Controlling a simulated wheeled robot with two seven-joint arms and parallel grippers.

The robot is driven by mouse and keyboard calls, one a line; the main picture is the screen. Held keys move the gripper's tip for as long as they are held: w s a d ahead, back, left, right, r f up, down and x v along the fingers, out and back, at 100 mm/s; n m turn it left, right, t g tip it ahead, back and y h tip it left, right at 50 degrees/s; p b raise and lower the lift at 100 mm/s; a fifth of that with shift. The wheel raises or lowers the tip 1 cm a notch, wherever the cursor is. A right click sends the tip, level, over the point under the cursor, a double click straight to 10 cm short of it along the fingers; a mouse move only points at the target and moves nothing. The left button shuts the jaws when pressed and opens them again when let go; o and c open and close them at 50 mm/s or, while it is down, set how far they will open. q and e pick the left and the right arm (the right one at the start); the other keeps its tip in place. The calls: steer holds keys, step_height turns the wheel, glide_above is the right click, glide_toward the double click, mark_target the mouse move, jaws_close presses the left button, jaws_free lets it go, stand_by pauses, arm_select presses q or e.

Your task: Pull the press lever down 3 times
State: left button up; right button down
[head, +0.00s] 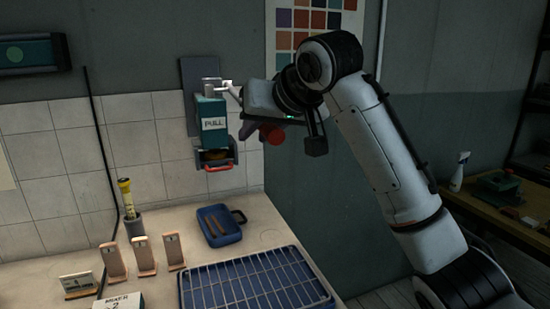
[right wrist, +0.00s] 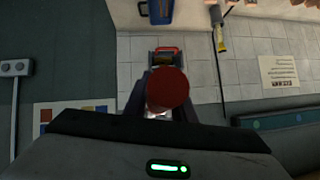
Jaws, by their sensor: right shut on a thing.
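The press (head: 212,120) is a teal wall-mounted box marked "PULL", with a red-handled tray (head: 219,168) at its foot. Its lever ends in a red knob (head: 272,135), out to the right of the box and at about the height of its label. My right gripper (head: 257,130) is shut on the lever at the knob. In the right wrist view the red knob (right wrist: 168,88) sits between the dark fingers, and the press tray (right wrist: 167,53) shows beyond it. The fingers hide most of the lever's end. My left gripper is not in view.
Below on the counter lie a blue tray (head: 218,226) with small brown pieces and a blue wire rack (head: 255,290). Several small wooden stands (head: 144,256) and a yellow-topped tool in a holder (head: 128,200) are at left. A side table (head: 505,205) stands at right.

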steer(key=r, duration=0.2)
steer(key=r+g, duration=0.1)
steer(key=shift+s+r, duration=0.2)
steer(key=shift+s, duration=0.05)
steer(key=shift+r+g+h, duration=0.3)
steer(key=shift+r, duration=0.4)
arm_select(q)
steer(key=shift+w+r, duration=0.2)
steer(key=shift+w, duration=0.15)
arm_select(e)
steer(key=shift+r, duration=0.3)
steer(key=shift+d+r, duration=0.1)
steer(key=shift+r, duration=0.05)
steer(key=c, duration=1.5)
jaws_free()
steer(key=shift+f, duration=0.2)
arm_select(q)
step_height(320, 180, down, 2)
steer(key=shift+b, duration=0.9)
arm_select(e)
steer(key=v, duration=1)
steer(key=shift+r, duration=0.15)
